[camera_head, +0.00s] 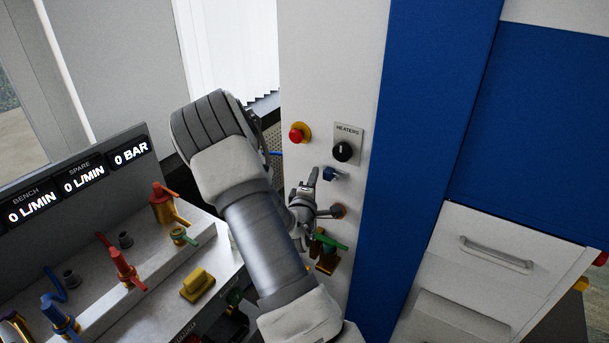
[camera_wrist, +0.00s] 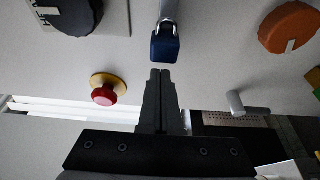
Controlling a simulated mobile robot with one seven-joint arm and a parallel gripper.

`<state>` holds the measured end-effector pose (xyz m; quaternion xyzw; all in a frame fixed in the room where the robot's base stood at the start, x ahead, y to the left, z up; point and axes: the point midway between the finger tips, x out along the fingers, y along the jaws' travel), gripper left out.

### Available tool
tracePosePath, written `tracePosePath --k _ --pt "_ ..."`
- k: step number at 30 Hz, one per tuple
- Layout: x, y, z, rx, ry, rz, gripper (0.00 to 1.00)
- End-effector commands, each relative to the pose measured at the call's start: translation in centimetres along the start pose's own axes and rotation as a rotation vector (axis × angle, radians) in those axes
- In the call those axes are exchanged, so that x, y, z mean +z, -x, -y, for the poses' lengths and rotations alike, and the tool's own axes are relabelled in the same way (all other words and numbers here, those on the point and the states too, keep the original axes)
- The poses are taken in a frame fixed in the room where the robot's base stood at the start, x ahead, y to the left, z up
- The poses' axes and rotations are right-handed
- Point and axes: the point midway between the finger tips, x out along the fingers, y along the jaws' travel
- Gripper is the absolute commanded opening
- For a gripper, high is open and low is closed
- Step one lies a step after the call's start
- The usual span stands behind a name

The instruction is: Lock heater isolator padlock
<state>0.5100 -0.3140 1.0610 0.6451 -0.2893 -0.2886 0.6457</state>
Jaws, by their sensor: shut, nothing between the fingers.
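A small blue padlock (camera_head: 331,173) sits on the white press panel, just below the black heaters knob (camera_head: 343,151) on its labelled plate. The knob (camera_wrist: 72,12) shows at the upper left there. My gripper (camera_head: 315,172) is just left of the padlock in the head view. In the wrist view my gripper (camera_wrist: 160,74) is shut and empty, its fingertips close to the padlock's end; contact cannot be told.
A red button (camera_head: 296,135) with a yellow collar is left of the knob. An orange-brown knob (camera_head: 339,211) and a green-handled valve (camera_head: 329,242) lie below the padlock. A bench (camera_head: 212,252) with several valves stands at the left.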

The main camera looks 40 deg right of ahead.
Motion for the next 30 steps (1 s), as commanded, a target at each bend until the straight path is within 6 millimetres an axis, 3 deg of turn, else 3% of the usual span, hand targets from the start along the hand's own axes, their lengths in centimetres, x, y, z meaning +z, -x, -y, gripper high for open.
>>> tracePosePath --k 14,23,30 --pt "0.9 0.4 0.1 0.000 -0.001 0.000 0.00" --pt "4.9 1.7 0.2 0.000 0.002 0.003 0.00" --pt "5.3 1.9 0.1 -0.002 -0.001 0.003 0.00"
